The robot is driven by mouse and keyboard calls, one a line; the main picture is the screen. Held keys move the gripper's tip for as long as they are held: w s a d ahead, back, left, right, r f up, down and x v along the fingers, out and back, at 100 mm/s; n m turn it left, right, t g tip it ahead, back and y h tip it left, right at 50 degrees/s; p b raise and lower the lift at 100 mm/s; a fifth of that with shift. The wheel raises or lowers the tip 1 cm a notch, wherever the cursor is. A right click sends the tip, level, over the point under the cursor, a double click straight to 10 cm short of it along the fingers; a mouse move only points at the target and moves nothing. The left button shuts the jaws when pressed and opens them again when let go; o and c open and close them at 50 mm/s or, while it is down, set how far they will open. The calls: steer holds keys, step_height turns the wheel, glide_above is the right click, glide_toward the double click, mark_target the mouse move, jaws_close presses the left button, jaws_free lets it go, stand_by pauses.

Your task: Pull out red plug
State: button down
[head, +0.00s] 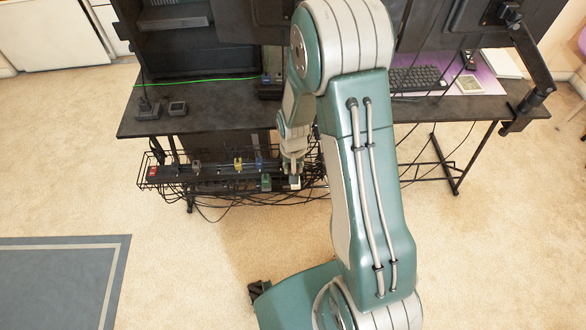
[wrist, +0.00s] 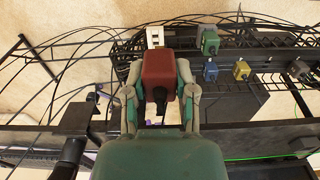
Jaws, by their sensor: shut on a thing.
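The red plug (wrist: 159,72) is in the middle of the wrist view, between the two fingers of my gripper (wrist: 160,100). The fingers press on its two sides, and a dark cord comes off its near face. Its far side is hidden, so I cannot tell whether it still sits in the black power strip (wrist: 250,54). In the head view my gripper (head: 291,163) is over the right part of the cable tray, and the red plug cannot be made out there.
A white plug (wrist: 154,37) is just beyond the red one. Green (wrist: 210,42), blue (wrist: 211,71) and yellow (wrist: 241,70) plugs are close on the right. Loose black cables and the wire tray (head: 147,178) surround my gripper. The black desk (head: 215,118) edge is behind.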

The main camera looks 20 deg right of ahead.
steer(key=shift+r, duration=0.9)
